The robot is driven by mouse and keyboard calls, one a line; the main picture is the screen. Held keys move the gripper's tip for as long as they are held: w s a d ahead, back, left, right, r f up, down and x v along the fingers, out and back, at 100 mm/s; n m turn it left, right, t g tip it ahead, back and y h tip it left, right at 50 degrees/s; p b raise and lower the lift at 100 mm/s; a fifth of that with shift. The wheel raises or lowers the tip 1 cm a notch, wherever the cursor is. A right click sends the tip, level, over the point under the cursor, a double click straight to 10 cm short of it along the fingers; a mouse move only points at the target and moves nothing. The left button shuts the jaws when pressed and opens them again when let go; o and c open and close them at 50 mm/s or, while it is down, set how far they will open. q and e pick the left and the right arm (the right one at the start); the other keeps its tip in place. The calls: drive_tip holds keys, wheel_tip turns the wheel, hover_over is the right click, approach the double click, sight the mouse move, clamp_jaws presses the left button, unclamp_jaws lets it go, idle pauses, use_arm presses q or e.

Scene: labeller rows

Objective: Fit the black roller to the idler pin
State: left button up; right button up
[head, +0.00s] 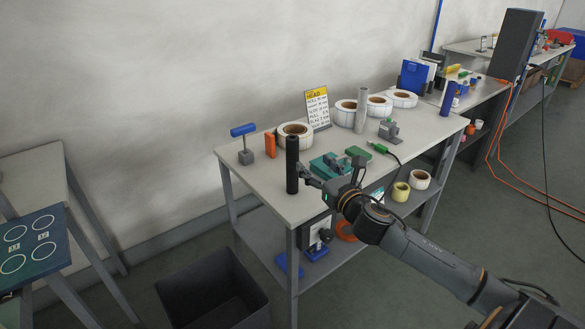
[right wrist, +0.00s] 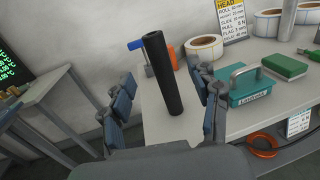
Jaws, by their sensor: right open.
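The black roller (head: 292,165) stands upright near the left front corner of the workbench. My right gripper (head: 307,176) is open at its right side. In the right wrist view the roller (right wrist: 163,75) shows between the two spread fingers (right wrist: 166,100), apart from both; I cannot tell how deep it sits between them. A grey stand with a blue horizontal bar (head: 244,132) is on the bench behind the roller, to its left. I cannot make out for sure which part is the idler pin. My left gripper is not in view.
The workbench (head: 262,182) holds an orange block (head: 269,145), label rolls (head: 295,129), a teal box with a handle (head: 328,166) and a green box (head: 358,152). A dark bin (head: 215,290) stands on the floor in front. The bench's left front corner is otherwise clear.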

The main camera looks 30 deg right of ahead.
sight(295, 147)
drive_tip(key=w, duration=0.7)
drive_tip(key=shift+d+p, duration=0.3)
drive_tip(key=shift+d, duration=0.1)
drive_tip(key=shift+w+r, duration=0.15)
drive_tip(key=shift+w, duration=0.3)
drive_tip(key=w+p, duration=0.1)
drive_tip(key=w, duration=0.2)
drive_tip(key=shift+w+a+r, duration=0.1)
drive_tip(key=shift+w, duration=0.6)
clamp_jaws()
